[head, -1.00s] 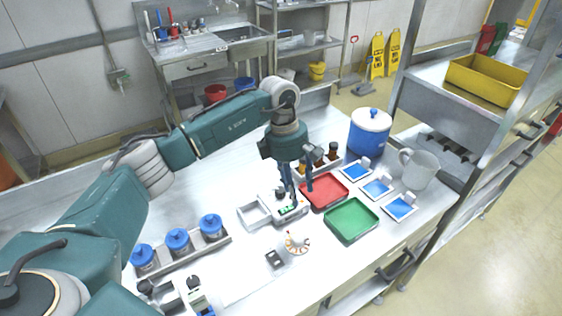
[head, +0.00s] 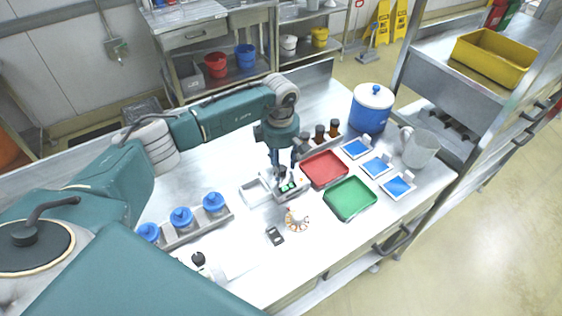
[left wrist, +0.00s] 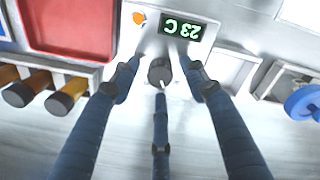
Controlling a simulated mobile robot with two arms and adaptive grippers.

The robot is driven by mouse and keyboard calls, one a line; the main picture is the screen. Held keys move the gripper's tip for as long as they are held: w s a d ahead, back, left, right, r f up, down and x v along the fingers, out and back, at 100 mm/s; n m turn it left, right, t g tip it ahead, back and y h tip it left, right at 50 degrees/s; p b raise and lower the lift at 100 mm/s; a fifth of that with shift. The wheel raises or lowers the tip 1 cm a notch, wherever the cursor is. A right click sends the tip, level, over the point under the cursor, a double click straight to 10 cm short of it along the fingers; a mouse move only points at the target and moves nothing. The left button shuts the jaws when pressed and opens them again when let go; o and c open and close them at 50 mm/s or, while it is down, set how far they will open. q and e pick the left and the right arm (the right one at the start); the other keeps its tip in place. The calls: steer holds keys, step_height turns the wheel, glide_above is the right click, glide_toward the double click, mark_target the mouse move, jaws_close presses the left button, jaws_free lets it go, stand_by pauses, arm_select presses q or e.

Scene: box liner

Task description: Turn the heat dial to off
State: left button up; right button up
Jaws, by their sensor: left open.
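The heat dial (left wrist: 160,72) is a small dark round knob on the front of a white hot plate (head: 270,188). A lit display (left wrist: 182,28) on the plate reads 23 C, upside down in the left wrist view. An orange mark (left wrist: 139,18) is beside it. My left gripper (head: 283,178) points down over the plate in the head view. In the left wrist view its three fingers (left wrist: 160,85) are open and spread around the dial. Whether any finger touches the dial cannot be told. My right gripper is not in view.
A red tray (head: 324,169) and green tray (head: 350,199) lie right of the plate. Brown bottles (head: 320,134) stand in a rack behind. Blue-lidded jars (head: 181,218) are at front left. A small dark device (head: 275,236) and a round rack (head: 296,219) lie in front.

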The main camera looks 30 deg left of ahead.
arm_select(q)
steer(key=shift+f, duration=0.25)
steer(key=shift+s, duration=0.1)
jaws_close()
